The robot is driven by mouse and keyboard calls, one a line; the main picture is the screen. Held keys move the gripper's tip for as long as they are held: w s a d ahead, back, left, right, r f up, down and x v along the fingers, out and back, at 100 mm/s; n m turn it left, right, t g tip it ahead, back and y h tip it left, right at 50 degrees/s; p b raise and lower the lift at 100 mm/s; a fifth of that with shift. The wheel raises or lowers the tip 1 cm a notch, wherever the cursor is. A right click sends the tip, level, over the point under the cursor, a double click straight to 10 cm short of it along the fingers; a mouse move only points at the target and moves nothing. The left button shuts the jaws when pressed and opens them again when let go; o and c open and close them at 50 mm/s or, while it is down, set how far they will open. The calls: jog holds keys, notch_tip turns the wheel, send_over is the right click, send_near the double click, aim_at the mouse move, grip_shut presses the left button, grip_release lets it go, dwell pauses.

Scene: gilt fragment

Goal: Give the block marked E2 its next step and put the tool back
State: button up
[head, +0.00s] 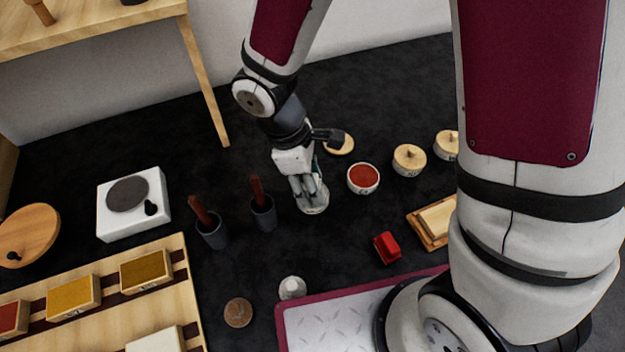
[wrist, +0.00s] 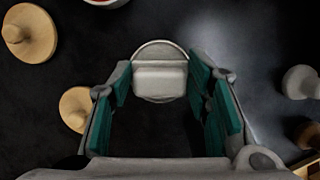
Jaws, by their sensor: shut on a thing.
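My gripper (head: 312,194) points down at the middle of the dark table and is shut on a pale tool with a round base. The tool (wrist: 160,82) shows in the wrist view between the teal finger pads, a light rectangular part over a round disc. Its base (head: 315,209) shows below the fingers in the head view, at or close to the table top. Several blocks sit on the wooden rack at lower left: red (head: 11,318), yellow (head: 72,299), ochre (head: 146,269) and white (head: 157,341). Their marks are too small to read, so I cannot tell which is E2.
Two dark cups (head: 212,236) (head: 263,218) with brown-handled tools stand left of my gripper. A red-filled bowl (head: 363,178), lidded pots (head: 409,161) and a red piece (head: 387,248) lie right. A white knob (head: 292,288) and brown disc (head: 238,312) are in front.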

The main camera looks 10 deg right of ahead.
dwell(0.4)
jog(key=shift+r+p, duration=2.65)
jog(key=shift+r, duration=0.8)
